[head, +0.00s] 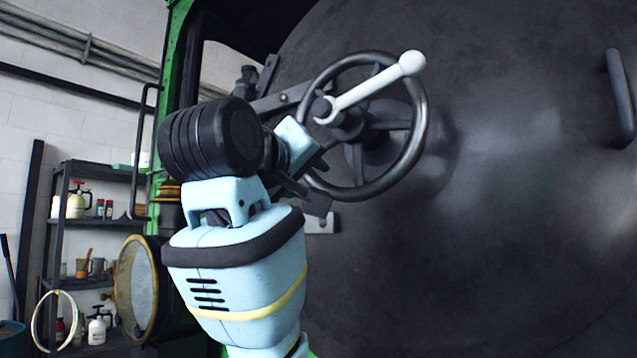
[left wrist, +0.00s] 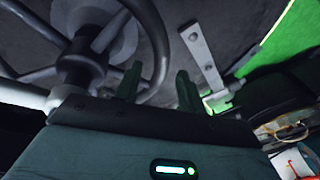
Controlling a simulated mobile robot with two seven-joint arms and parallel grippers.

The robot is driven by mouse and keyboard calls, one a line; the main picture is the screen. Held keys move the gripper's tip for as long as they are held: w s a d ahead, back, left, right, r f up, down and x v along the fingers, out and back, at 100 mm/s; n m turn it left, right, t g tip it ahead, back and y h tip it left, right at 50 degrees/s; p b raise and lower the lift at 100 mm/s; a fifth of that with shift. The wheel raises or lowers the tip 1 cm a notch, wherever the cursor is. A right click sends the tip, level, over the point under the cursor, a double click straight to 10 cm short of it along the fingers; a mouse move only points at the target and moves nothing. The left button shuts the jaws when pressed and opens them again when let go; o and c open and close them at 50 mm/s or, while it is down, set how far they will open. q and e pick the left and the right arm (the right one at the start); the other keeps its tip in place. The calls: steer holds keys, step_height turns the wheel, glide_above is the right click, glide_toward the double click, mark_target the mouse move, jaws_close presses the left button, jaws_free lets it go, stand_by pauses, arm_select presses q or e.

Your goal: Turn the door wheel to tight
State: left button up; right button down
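The door wheel (head: 421,125) is a dark metal ring with spokes, mounted on the big dark round door (head: 520,190). A white lever (head: 372,86) with a ball end lies across its front, pointing up and right. My left gripper (head: 322,178) is at the lower left of the wheel rim, its dark fingers partly hidden by my wrist. In the left wrist view the two fingers (left wrist: 158,85) stand apart, and the wheel rim (left wrist: 158,45) passes between or just beyond them; I cannot tell whether they touch it. My right gripper is not in view.
A dark strap (head: 280,100) crosses the door behind the wheel, and a pale bracket (left wrist: 203,58) shows near my fingers. A dark grab handle (head: 620,95) is at the far right. A round lamp (head: 136,290) and shelves with bottles (head: 85,222) stand left. Right of the wheel is clear.

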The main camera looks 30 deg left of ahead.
mark_target(316, 182)
arm_select(q)
steer(key=shift+w+a, duration=0.25)
steer(key=shift+w, duration=1.1)
steer(key=shift+w+a, duration=0.2)
steer(key=shift+w, duration=1.1)
jaws_close()
